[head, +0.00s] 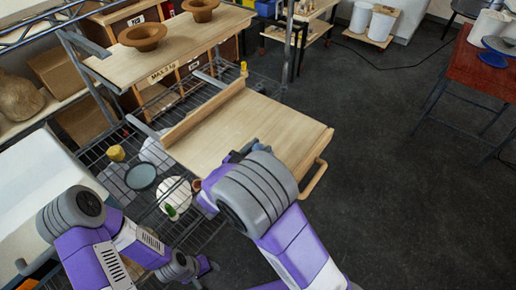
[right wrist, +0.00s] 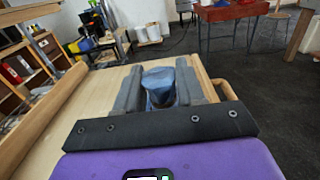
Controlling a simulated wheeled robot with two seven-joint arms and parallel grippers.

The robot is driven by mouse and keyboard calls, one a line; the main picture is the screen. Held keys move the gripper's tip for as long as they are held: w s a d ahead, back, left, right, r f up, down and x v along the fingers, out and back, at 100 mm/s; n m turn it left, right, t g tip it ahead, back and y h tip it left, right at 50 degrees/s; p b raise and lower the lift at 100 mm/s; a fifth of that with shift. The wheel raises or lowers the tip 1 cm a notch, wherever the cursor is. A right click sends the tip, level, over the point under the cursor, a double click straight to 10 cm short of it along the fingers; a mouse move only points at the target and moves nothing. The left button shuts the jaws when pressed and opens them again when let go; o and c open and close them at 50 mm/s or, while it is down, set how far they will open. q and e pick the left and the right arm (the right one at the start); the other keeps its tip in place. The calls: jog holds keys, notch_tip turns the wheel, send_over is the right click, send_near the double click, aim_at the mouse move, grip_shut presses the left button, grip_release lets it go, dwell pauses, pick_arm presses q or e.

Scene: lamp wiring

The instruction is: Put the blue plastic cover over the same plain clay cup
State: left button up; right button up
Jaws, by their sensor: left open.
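In the right wrist view a blue, film-like plastic cover (right wrist: 158,88) sits between the two grey fingers of my right gripper (right wrist: 160,92), which look closed against its sides. The pale wooden board lies behind and below it. In the head view my right forearm and wrist hide this gripper and most of the cover. A small terracotta piece (head: 197,184) shows just left of my right wrist; I cannot tell if it is the plain clay cup. Whether a cup is under the cover is hidden. My left gripper (head: 207,267) is low at the left, open, partly hidden.
The wooden board (head: 240,125) has a raised back rail and a handle at its right front. A wire rack (head: 135,200) holds a white plate (head: 174,198), a dark disc (head: 141,176) and a yellow item (head: 117,153). Brown bowls (head: 143,36) stand on the upper shelf.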

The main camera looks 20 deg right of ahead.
jog(key=o, duration=0.4)
jog(key=shift+c, duration=0.2)
